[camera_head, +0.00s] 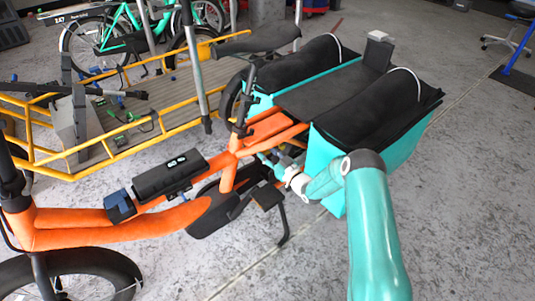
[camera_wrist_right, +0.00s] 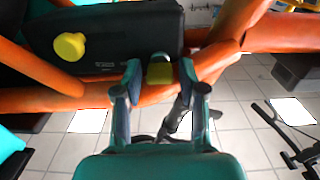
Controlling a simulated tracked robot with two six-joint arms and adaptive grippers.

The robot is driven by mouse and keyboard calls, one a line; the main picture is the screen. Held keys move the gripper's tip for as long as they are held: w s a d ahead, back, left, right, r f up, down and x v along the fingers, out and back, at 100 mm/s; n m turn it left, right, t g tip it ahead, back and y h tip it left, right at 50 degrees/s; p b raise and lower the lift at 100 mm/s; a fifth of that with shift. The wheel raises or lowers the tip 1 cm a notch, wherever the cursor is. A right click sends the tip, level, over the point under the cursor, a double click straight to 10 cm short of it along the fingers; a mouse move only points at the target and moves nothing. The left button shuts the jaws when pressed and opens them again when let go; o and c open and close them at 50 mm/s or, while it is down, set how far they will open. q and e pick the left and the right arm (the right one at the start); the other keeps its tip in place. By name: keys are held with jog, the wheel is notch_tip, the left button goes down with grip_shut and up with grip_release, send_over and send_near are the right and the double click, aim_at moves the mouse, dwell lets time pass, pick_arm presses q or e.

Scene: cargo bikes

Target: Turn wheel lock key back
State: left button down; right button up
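The orange cargo bike (camera_head: 75,228) stands in front of me with teal and black rear bags. My right gripper (camera_head: 278,165) reaches to the rear of its orange frame, below the saddle. In the right wrist view the two fingers of this gripper (camera_wrist_right: 160,88) stand apart, one on each side of a small yellow piece (camera_wrist_right: 160,73), perhaps the wheel lock key. A narrow gap seems to show on both sides of it. A round yellow knob (camera_wrist_right: 70,46) sits on a black part to the left. The key cannot be made out in the head view. My left gripper is out of view.
A teal rear bag (camera_head: 327,150) is close beside my right arm. The crank and pedal (camera_head: 267,195) are just below the gripper. A yellow-railed cargo bike (camera_head: 175,124) stands behind.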

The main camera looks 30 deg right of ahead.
grip_shut()
jog(key=shift+f+n+b, duration=0.2)
jog(key=shift+n+b, duration=0.8)
jog(key=shift+b, duration=0.25)
jog(key=n+b, duration=0.4)
jog(key=b, duration=0.1)
jog(key=n+b, duration=0.4)
jog(key=b, duration=0.2)
jog(key=n+b, duration=0.4)
jog(key=b, duration=0.1)
jog(key=shift+a+f+n, duration=0.3)
jog(key=shift+n+b, duration=0.7)
jog(key=shift+b, duration=0.1)
jog(key=shift+r+n+b, duration=0.1)
jog(key=shift+n+b, duration=0.2)
jog(key=shift+n, duration=0.7)
jog(key=shift+s, duration=0.1)
